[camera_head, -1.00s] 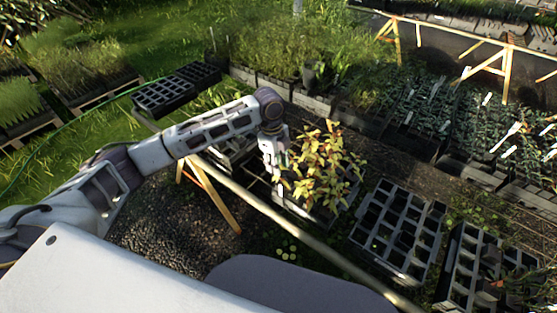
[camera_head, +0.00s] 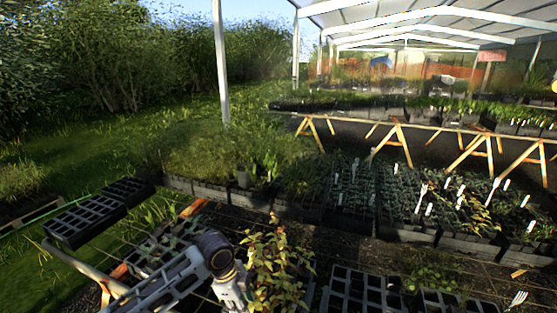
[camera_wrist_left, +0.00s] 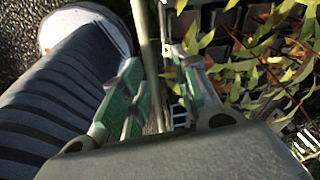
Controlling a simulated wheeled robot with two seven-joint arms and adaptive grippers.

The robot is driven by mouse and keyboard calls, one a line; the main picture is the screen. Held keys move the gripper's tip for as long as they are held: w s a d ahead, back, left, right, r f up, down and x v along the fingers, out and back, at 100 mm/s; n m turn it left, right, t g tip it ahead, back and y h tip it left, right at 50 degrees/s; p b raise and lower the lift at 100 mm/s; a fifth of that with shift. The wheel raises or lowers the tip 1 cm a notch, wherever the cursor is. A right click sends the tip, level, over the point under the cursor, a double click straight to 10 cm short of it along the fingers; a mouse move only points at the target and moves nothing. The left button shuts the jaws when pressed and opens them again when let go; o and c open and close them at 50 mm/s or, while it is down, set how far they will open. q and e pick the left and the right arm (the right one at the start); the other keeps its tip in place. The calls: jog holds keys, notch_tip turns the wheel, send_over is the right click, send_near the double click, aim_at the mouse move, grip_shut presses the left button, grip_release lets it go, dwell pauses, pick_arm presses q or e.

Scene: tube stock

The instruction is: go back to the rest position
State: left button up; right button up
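My left arm comes in from the bottom of the head view, and its gripper (camera_head: 234,295) hangs down just left of a yellow-green leafy plant (camera_head: 276,268). The picture's lower edge cuts off the fingertips. In the left wrist view, the left gripper (camera_wrist_left: 160,88) has its two green-padded fingers apart, with nothing seen held between them. Leaves of the plant (camera_wrist_left: 262,65) are close to the right finger; I cannot tell if they touch. My right gripper is in no view.
Black cell trays (camera_head: 98,212) lie at the left. An empty grey tray (camera_head: 362,292) is right of the plant. Several seedling trays (camera_head: 350,195) fill the ground behind, before a long raised bench (camera_head: 420,128) on wooden trestles. A white post (camera_head: 220,65) stands on grass at left.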

pick_arm(q)
jog(key=s+d+f+n+t+h, duration=0.1)
jog(key=s+d+f+n+t, duration=0.15)
jog(key=s+n, duration=0.3)
jog(key=s+a+f+n+y, duration=0.2)
jog(key=s+a+n+y, duration=0.1)
jog(key=s+a+n, duration=0.95)
notch_tip(320, 180, down, 33)
jog(key=s+a, duration=0.2)
jog(key=s+a+f+g, duration=0.1)
jog(key=s+a+f, duration=0.1)
jog(key=s+f, duration=0.8)
jog(key=s+a+f+g, duration=0.1)
jog(key=s+a+f, duration=0.1)
jog(key=s+f, duration=0.7)
jog(key=s, duration=0.2)
jog(key=shift+s+f, duration=0.4)
